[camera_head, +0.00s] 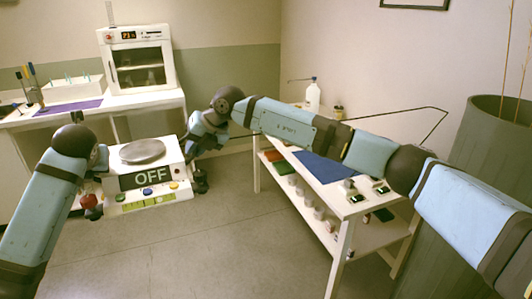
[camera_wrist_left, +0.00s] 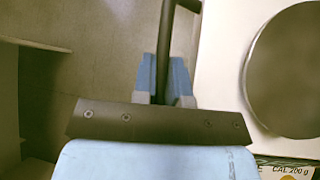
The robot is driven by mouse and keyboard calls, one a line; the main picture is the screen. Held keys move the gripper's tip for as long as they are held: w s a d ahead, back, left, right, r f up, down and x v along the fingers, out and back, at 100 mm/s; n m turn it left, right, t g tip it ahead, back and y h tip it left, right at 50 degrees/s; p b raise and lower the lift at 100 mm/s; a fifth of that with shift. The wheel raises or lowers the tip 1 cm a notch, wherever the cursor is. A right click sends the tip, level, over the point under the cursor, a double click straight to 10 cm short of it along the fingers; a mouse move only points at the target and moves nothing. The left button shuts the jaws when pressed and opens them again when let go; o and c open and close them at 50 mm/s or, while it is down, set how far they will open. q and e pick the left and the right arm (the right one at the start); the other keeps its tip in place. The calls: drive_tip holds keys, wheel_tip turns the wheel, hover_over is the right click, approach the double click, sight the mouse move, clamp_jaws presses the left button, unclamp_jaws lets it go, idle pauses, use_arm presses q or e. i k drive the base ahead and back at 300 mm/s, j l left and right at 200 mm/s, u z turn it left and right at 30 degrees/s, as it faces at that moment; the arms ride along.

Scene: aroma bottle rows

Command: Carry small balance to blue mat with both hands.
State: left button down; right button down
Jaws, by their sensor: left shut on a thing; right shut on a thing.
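The small balance (camera_head: 158,196) is white with a round grey pan (camera_head: 142,151) and a dark display reading OFF. It is held level above the floor, between my two grippers. My left gripper (camera_head: 98,180) is at its left side, mostly hidden by my arm. In the left wrist view, the left gripper (camera_wrist_left: 165,88) is shut on a dark bar handle beside the balance's white body (camera_wrist_left: 222,70). My right gripper (camera_head: 190,150) is shut at the balance's right side; its fingertips are hard to make out. The blue mat (camera_head: 325,167) lies on the white table at right, bare in its middle.
The white table (camera_head: 290,150) has a bottle (camera_head: 313,97) at its far end and small items near the mat's front edge. A lower shelf holds several objects. A back-left counter holds a white oven (camera_head: 138,58) and a purple mat (camera_head: 68,107). Open floor lies between.

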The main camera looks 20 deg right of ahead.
sight(330, 161)
drive_tip(key=i, duration=2.35)
drive_tip(key=i+z, duration=0.45)
drive_tip(key=k+z, duration=0.1)
drive_tip(key=z, duration=1.9)
